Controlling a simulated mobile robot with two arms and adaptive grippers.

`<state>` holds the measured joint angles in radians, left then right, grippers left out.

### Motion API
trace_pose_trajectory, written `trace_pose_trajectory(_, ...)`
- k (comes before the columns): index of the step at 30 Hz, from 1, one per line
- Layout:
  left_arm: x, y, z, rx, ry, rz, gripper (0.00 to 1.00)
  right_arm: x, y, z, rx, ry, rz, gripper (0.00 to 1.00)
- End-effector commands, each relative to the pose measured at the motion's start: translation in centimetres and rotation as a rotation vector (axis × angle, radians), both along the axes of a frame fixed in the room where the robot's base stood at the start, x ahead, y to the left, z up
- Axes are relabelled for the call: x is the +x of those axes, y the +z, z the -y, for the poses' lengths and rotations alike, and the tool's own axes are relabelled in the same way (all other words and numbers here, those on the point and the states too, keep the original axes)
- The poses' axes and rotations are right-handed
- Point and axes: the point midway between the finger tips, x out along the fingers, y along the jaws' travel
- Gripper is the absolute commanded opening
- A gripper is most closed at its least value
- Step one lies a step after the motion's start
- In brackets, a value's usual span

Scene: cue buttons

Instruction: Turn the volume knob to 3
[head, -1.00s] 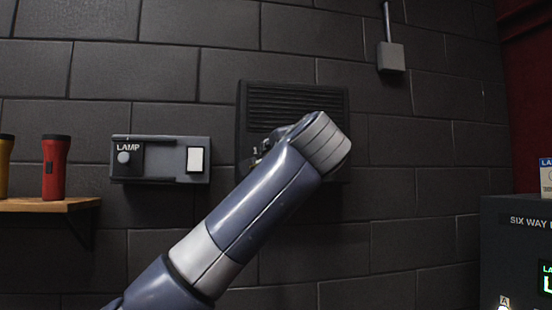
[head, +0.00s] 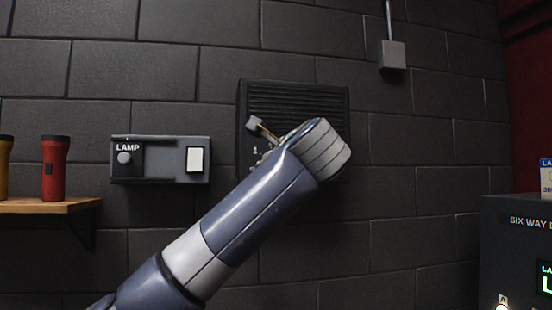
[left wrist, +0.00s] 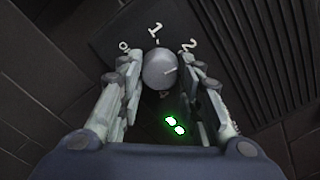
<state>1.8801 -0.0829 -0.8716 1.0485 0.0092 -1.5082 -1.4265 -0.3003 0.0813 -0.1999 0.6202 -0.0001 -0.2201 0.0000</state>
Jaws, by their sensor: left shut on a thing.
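The volume knob (left wrist: 159,69) is a round grey knob with a pale pointer line, seen in the left wrist view. The labels 0, 1 and 2 show around it; the 3 is not visible. In the head view the knob is hidden behind my left arm, in front of the dark slatted speaker panel (head: 297,97). My right gripper is not in view.
A lamp box (head: 160,142) with a small knob and white switch is on the wall at left. A shelf (head: 48,206) holds a red flask (head: 55,168) and a yellow one. A dark cabinet (head: 517,245) stands at right. Green lights (left wrist: 174,125) glow below the knob.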

Motion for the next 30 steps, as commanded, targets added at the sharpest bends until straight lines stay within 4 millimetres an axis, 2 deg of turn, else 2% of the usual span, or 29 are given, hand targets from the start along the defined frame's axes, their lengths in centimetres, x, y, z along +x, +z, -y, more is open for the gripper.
trace_pose_trajectory(18, 0.0, -0.2, -0.2, 0.554, 0.000, -0.153, 0.09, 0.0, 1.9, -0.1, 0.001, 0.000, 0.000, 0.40)
trace_pose_trajectory(30, 0.0, -0.4, -0.3, 0.785, 0.000, -0.218, 0.09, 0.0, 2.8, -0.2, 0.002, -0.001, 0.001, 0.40)
